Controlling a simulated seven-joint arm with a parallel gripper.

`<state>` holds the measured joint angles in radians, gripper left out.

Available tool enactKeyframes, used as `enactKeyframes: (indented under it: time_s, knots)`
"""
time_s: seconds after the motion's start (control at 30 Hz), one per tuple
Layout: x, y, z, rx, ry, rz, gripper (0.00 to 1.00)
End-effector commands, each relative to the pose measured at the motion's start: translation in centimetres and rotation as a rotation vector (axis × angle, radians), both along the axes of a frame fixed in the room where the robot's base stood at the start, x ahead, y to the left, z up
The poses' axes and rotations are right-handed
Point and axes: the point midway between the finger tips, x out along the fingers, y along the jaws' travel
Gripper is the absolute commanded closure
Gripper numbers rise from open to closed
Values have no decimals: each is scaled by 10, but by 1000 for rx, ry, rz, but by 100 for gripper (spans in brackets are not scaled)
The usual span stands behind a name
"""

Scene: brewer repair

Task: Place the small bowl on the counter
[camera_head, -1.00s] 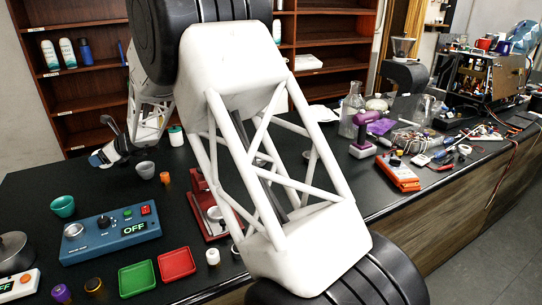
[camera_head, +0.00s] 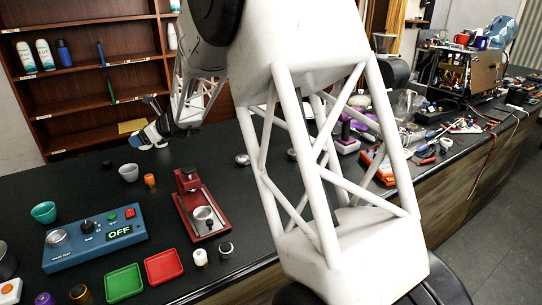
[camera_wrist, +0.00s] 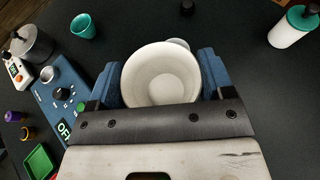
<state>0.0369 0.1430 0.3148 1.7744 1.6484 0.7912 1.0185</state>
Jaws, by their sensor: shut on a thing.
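A small white bowl (camera_wrist: 160,75) sits between the two blue fingers of my gripper (camera_wrist: 160,88) in the wrist view, open side towards the camera. The fingers touch its left and right sides, and the gripper is shut on it. In the head view my gripper (camera_head: 150,136) is over the far left part of the black counter (camera_head: 90,185). The bowl is hard to make out there. It looks held above the counter. A grey cup (camera_head: 128,172) stands on the counter below and left of the gripper.
A teal cup (camera_head: 44,212), an orange vial (camera_head: 150,181), a blue control box (camera_head: 95,238), a red machine (camera_head: 200,205) and green (camera_head: 124,282) and red (camera_head: 164,266) trays stand nearby. A white bottle (camera_wrist: 292,28) is at upper right in the wrist view. Bare counter lies right of the bowl.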

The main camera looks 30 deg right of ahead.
Motion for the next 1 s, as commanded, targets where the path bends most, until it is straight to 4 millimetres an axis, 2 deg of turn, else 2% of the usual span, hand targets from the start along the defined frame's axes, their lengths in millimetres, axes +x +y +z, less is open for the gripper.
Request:
enactKeyframes:
  time_s: [0.03,0.1,0.5,1.0]
  knots:
    - [-6,-16,2,0,0,-14,51]
    - [-14,-36,2,-1,0,-30,51]
    - [-72,-138,5,-4,0,-119,51]
    - [-160,-241,4,-2,1,-232,51]
